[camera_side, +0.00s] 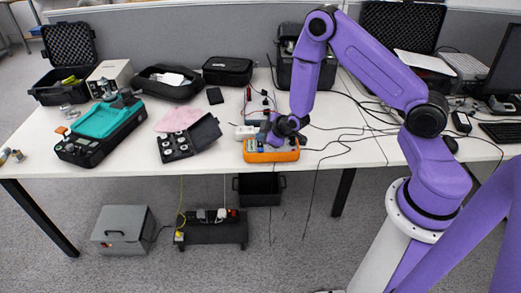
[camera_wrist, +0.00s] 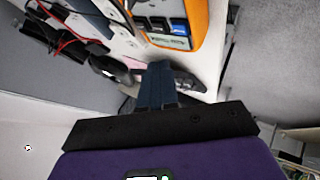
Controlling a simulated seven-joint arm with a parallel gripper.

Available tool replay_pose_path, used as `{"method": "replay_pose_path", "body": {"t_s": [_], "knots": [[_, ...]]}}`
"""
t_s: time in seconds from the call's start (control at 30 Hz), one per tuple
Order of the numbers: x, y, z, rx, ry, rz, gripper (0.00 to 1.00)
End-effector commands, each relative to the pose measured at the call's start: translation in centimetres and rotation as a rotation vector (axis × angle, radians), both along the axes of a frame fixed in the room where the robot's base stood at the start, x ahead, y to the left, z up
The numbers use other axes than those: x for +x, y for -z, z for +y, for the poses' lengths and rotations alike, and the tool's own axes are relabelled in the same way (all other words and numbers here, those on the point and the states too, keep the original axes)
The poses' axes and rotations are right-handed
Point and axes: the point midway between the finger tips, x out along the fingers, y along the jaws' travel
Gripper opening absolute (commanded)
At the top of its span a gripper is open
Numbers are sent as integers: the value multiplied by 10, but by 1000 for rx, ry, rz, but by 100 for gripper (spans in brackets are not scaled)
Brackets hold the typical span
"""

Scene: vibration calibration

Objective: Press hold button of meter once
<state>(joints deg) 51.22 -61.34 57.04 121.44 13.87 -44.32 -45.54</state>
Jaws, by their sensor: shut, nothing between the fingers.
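The meter (camera_side: 271,154) is an orange-cased device lying near the front edge of the table in the side view. In the wrist view part of the meter (camera_wrist: 206,28) shows at the top, with blue and dark buttons or labels on its grey face. I cannot tell which one is the hold button. My gripper (camera_side: 266,138) is over the meter in the side view, and its tip partly hides the meter's face. In the wrist view my gripper (camera_wrist: 159,68) is shut and empty, its fingertips just below the meter's face. I cannot tell whether they touch it.
Black cables (camera_side: 335,140) and red leads run across the table around the meter. To the left are an open black case (camera_side: 206,133) and a teal-topped device (camera_side: 106,118). A black case (camera_side: 305,72) stands behind. The table's front edge is close to the meter.

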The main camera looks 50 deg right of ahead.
Motion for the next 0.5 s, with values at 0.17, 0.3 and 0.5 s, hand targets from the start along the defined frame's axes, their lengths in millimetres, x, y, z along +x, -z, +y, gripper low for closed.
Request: {"method": "replay_pose_path", "body": {"t_s": [0.17, 0.3, 0.5], "knots": [[0, 16, 0, 0, 1, 1, 0], [1, 22, 0, 1, 1, -1, 0], [1, 24, 0, 1, 0, -2, 0]]}}
